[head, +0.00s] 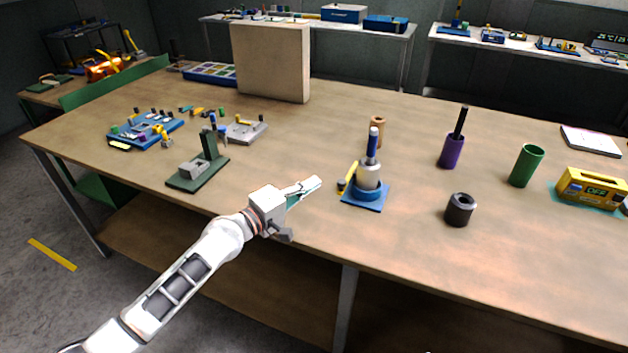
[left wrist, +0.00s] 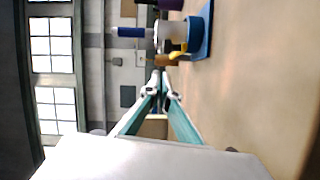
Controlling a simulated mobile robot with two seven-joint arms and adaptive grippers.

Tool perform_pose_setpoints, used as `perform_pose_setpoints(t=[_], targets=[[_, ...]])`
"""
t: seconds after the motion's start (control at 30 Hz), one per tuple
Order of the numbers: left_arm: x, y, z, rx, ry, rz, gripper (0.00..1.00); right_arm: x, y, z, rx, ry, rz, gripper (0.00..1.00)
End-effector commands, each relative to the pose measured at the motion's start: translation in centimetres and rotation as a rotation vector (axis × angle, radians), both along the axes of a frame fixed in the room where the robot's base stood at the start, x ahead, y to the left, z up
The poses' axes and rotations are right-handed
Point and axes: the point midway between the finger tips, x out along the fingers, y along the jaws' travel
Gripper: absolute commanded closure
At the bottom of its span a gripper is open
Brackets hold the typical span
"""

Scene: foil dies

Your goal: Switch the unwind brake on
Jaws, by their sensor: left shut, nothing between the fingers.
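A stand with a blue square base (head: 365,196), a pale cylinder, a blue upright handle (head: 372,143) and a yellow lever (head: 348,176) at its left is on the table at mid-view. The yellow lever tilts up toward the stand. In the left wrist view the blue base (left wrist: 208,30) and yellow lever (left wrist: 179,52) show ahead of the fingertips. A yellow box (head: 592,188) reading OFF is at the far right; I cannot tell which of these is the unwind brake. My left gripper (head: 312,185) is shut and empty, left of the stand and apart from it. My right gripper is not in view.
A dark grey ring (head: 460,209), a purple cup (head: 452,150) and a green cup (head: 526,165) stand right of the stand. A green fixture (head: 199,172) is at left, with a beige block (head: 272,62) behind. The table front between stand and ring is clear.

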Motion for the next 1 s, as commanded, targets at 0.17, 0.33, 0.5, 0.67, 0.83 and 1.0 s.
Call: perform_pose_setpoints(t=[0.17, 0.33, 0.5, 0.67, 0.83, 1.0], targets=[[-3.8, 1.6, 0.1, 0.003, 0.003, 0.000, 1.00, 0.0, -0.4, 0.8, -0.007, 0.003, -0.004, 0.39], [-6.3, 2.7, 0.2, 0.002, 0.002, 0.000, 1.00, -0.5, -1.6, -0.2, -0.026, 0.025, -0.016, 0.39], [-7.4, 3.2, 0.3, 0.001, 0.001, 0.001, 1.00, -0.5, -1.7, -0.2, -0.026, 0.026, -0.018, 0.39], [-7.7, 3.3, 0.3, 0.001, 0.001, 0.001, 1.00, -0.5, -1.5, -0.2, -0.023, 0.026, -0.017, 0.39], [-7.7, 3.3, 0.3, 0.001, 0.001, 0.001, 1.00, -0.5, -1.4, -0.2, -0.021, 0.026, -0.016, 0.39], [-7.7, 3.3, 0.3, 0.002, 0.001, 0.001, 1.00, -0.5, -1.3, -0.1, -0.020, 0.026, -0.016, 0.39]])
